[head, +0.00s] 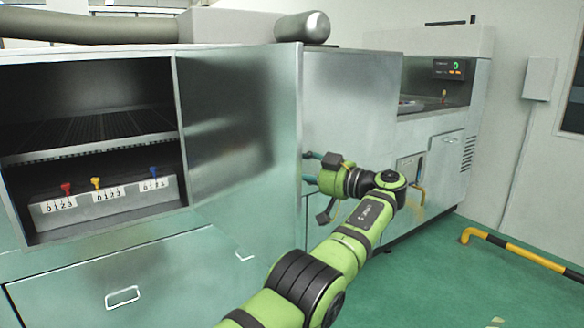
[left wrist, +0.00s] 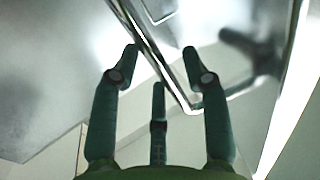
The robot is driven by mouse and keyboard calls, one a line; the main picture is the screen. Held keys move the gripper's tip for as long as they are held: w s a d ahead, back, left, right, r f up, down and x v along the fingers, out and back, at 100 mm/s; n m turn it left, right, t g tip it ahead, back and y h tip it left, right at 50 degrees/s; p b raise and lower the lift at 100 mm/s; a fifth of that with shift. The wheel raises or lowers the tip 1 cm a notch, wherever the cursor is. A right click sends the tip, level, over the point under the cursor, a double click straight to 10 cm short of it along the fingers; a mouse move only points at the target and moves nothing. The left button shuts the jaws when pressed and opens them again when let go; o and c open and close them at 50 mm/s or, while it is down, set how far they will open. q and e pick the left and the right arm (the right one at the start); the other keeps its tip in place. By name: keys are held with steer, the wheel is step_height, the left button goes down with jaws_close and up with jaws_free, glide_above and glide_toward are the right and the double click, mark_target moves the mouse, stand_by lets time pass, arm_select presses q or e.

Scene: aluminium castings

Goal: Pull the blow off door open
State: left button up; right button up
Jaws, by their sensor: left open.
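The blow off door (head: 240,125) is a plain metal panel in the head view. It stands swung out from the open compartment on its left. My left gripper (head: 308,168) is just right of the door's free edge, on its far side, and its fingertips are partly hidden by that edge. In the left wrist view the fingers (left wrist: 160,52) are spread. A bright metal bar, seemingly the door handle (left wrist: 168,75), runs between the fingertips; I cannot tell whether they touch it. My right gripper is not in view.
The open compartment holds a grate (head: 95,127) and a grey box (head: 105,210) with red, yellow and blue levers. A drawer handle (head: 122,296) is low at the left. A yellow-black rail (head: 515,252) stands on the green floor at right, with open floor around it.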

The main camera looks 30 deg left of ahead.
arm_select(q)
steer(key=shift+s+d, duration=0.15)
steer(key=shift+d, duration=1.25)
steer(key=shift+s+d, duration=0.1)
steer(key=shift+d, duration=1.3)
